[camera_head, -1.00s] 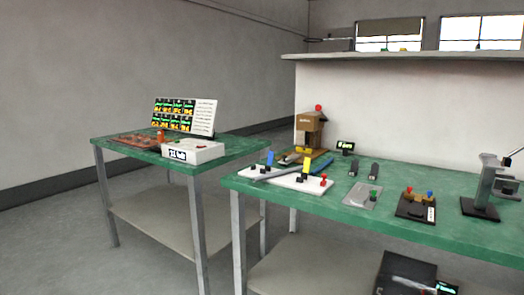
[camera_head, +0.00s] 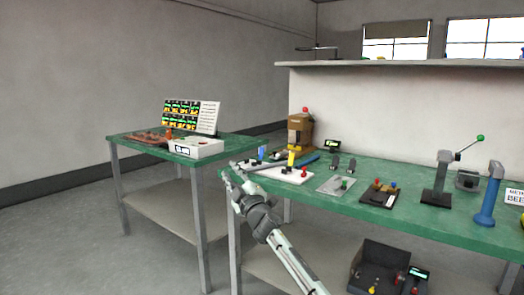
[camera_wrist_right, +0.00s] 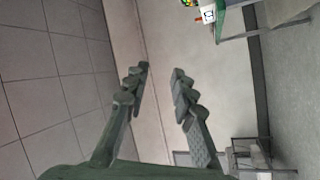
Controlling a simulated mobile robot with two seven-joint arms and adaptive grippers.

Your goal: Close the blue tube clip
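A white board (camera_head: 278,172) lies at the left end of the large green bench. A grey tube crosses its left part. A small blue clip lever (camera_head: 261,153) stands upright near the tube at the board's back left. A yellow lever (camera_head: 291,158) stands upright to its right, and a red knob is near the board's right end. My right gripper (camera_head: 230,179) is in front of the board's left end, apart from the blue lever in the picture. The right wrist view shows its two fingers (camera_wrist_right: 160,84) spread with nothing between them. My left gripper is out of view.
A second green table (camera_head: 128,146) at the left holds a white box (camera_head: 196,149) and a display panel. A brown device (camera_head: 300,133) stands behind the board. A grey plate (camera_head: 336,184), a black fixture and a lever press (camera_head: 437,186) are farther right. A gap separates the tables.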

